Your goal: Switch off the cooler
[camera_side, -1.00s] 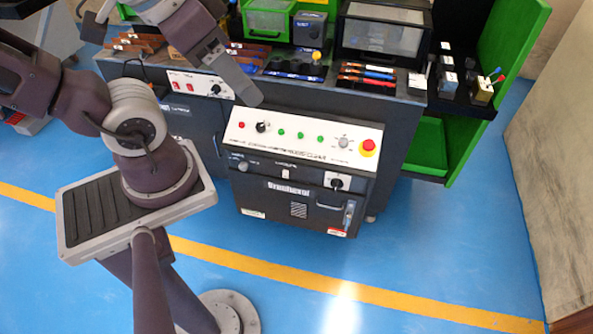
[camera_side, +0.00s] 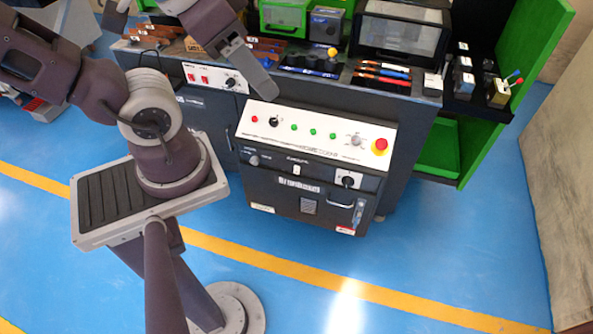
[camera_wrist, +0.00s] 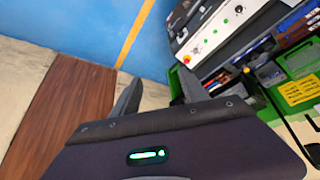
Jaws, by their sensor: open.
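No label that I can read names the cooler. A front cabinet (camera_side: 285,185) has a sloped white control panel (camera_side: 320,140) with a black rotary knob (camera_side: 274,122), several green lamps or buttons, a red one at the left and a red mushroom button (camera_side: 380,146). A lower panel on the cabinet holds another black rotary switch (camera_side: 348,180). Behind it, a small white panel (camera_side: 216,77) carries two red switches and a knob. My gripper (camera_side: 264,84) is above the control panel's left end, apart from it. In the wrist view it (camera_wrist: 158,92) is open and empty.
The bench behind holds orange- and blue-handled tools (camera_side: 382,73), a windowed box (camera_side: 402,30) and a green box (camera_side: 288,15). A green open shelf (camera_side: 520,85) stands at the right. The blue floor (camera_side: 440,240) in front of the cabinet is clear.

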